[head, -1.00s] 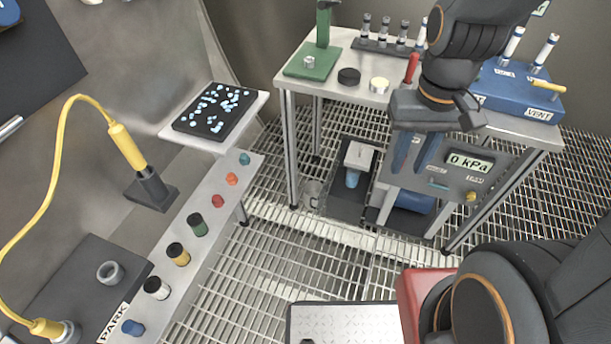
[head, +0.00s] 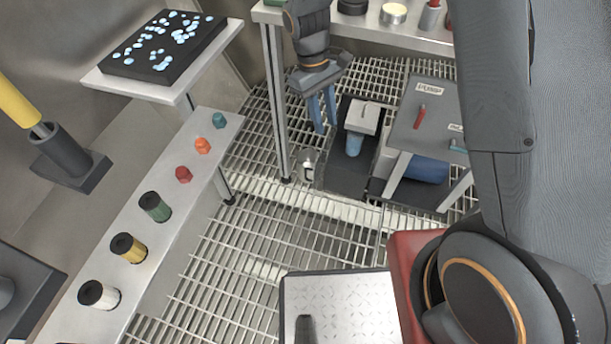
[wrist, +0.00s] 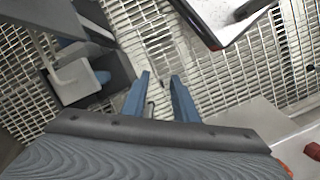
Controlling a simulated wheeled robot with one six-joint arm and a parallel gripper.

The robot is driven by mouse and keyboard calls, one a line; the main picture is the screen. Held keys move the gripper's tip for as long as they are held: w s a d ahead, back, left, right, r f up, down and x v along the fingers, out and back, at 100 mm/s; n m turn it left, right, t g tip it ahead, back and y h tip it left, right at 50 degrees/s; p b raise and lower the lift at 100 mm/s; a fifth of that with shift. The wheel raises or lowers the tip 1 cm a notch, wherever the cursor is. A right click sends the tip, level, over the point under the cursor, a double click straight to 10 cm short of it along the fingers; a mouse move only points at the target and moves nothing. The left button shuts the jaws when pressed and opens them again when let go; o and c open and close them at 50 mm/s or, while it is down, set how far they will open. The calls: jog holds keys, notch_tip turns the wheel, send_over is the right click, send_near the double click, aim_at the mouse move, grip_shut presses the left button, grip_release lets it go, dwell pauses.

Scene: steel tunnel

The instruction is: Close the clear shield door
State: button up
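My gripper (head: 322,122) hangs pointing down beside the table leg, its two blue fingers apart and nothing visibly held. In the wrist view my gripper (wrist: 162,76) also shows a clear gap between its fingers. A small clear piece with a metallic handle-like part (head: 307,166) stands near the foot of the table leg, below my fingers; it may be part of the shield door. The door's clear pane is too faint to outline, so its angle cannot be told. Beside it, a grey bracket over a blue cylinder (head: 354,144) stands on a dark base (head: 335,172).
The table leg (head: 277,105) is close on my gripper's left. Open grating (head: 270,235) lies in front.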

aim_at(306, 169)
jog(key=w+a+f+n+h+b, duration=0.1)
jog(key=w+a+f+n+b, duration=0.2)
jog(key=f, duration=0.7)
jog(key=w+a+f+n+b, duration=0.1)
jog(key=a+f+b, duration=0.3)
jog(key=f, duration=0.5)
jog(key=shift+h, duration=0.3)
jog(key=shift+b+x, duration=0.5)
jog(key=shift+x, duration=3.45)
jog(key=shift+w+a, duration=0.1)
jog(key=shift+a, duration=0.05)
grip_shut()
